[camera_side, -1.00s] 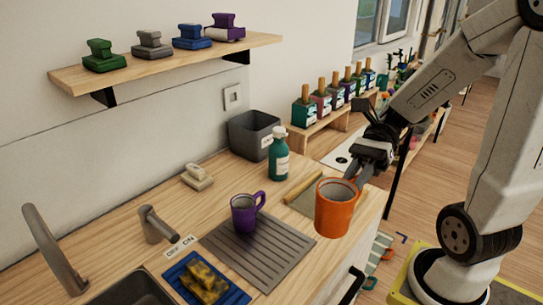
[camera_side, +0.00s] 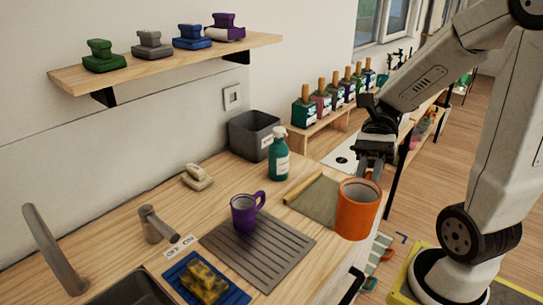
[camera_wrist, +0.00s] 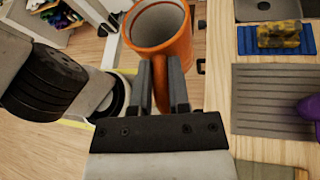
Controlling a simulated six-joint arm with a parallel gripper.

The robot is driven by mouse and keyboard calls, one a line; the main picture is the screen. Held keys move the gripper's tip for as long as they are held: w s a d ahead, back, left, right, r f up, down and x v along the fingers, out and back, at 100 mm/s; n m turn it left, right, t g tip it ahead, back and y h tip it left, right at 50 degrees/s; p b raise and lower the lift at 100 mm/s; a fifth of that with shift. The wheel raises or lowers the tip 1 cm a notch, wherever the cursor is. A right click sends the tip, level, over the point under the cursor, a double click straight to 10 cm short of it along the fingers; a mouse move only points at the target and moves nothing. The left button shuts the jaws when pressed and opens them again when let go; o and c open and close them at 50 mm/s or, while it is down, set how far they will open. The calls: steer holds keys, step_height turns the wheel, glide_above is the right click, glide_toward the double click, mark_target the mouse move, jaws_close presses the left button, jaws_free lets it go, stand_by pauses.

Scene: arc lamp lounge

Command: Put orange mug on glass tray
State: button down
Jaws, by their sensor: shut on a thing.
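The orange mug (camera_side: 357,212) is upright and held off the counter, past its right front edge in the side view. My gripper (camera_side: 371,167) is shut on its handle. In the wrist view the mug (camera_wrist: 178,50) is at the top centre, its empty inside showing, with the handle between the fingers of my gripper (camera_wrist: 163,80). No clearly glass tray shows. A ridged grey drainer tray (camera_side: 280,258) lies on the counter left of the mug, also in the wrist view (camera_wrist: 265,118). I cannot tell whether it is the one named.
A purple mug (camera_side: 244,213) stands on the ridged tray. A flat grey-green panel (camera_side: 318,201) with a wooden strip lies behind it. A teal bottle (camera_side: 279,158), grey bin (camera_side: 252,136), blue sponge dish (camera_side: 236,294) and tap (camera_side: 157,225) are on the counter.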

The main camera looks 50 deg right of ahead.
steer(key=d+f+n+g+h, duration=0.4)
steer(key=d+n+g+h, duration=0.65)
steer(key=n+h, duration=0.7)
steer(key=w+d+r+n+t+h, duration=0.25)
steer(key=w+n+t+h, duration=0.25)
steer(key=w+n+t, duration=0.35)
steer(key=w+d+r+n+t+h, duration=0.2)
steer(key=w+r+n+t+h, duration=0.2)
steer(key=w+n+t, duration=0.4)
step_height(320, 180, down, 16)
steer(key=g, duration=0.1)
steer(key=shift+w+d+r, duration=0.15)
steer(key=shift+w+r, duration=0.1)
steer(key=shift+w, duration=0.2)
steer(key=shift+f, duration=0.1)
steer(key=shift+f, duration=2.1)
